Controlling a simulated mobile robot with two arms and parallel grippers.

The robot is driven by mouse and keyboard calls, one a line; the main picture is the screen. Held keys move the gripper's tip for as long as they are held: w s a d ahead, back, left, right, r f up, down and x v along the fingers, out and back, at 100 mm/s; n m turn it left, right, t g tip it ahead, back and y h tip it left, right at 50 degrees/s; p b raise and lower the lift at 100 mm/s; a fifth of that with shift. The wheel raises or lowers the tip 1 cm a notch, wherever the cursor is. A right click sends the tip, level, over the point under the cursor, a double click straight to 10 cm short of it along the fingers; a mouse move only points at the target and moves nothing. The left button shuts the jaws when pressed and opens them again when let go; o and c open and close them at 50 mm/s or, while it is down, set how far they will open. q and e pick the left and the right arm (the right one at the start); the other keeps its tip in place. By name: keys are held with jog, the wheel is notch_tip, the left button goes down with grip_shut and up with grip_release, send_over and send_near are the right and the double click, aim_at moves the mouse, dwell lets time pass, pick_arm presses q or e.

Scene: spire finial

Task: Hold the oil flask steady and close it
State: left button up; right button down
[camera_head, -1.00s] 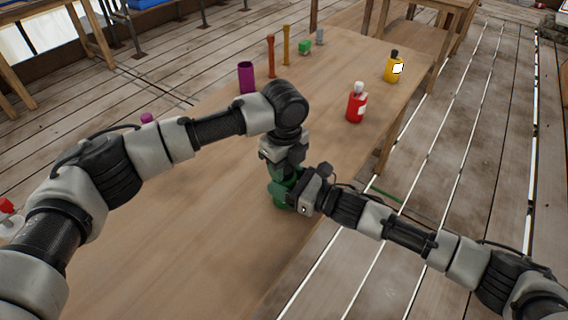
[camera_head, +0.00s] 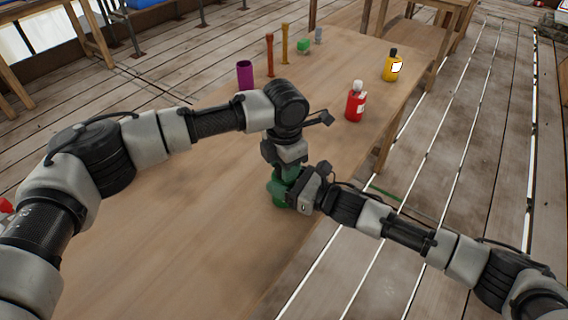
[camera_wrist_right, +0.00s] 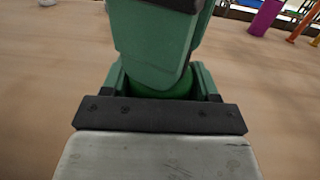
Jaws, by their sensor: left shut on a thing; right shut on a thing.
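The green oil flask (camera_head: 279,200) stands on the table near its right edge, mostly covered by my grippers. My right gripper (camera_head: 288,194) comes in from the right and is shut on the flask's body; a strip of bright green flask (camera_wrist_right: 160,88) shows between its green fingers in the right wrist view. My left gripper (camera_head: 287,174) points down from directly above and is shut at the flask's top. What it grips, apparently the cap, is hidden by its green fingers (camera_wrist_right: 152,38), so how the cap sits cannot be seen.
A red bottle (camera_head: 355,104) and a yellow bottle (camera_head: 393,66) stand toward the right edge of the table (camera_head: 190,240). The near tabletop is mostly clear.

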pick_arm(q)
jog(key=o, duration=0.8)
jog(key=shift+o, duration=0.4)
jog(key=shift+s+d, duration=0.1)
jog(key=shift+r, duration=0.1)
notch_tip(320, 180, up, 4)
jog(key=shift+r, duration=0.2)
jog(key=shift+c, duration=0.4)
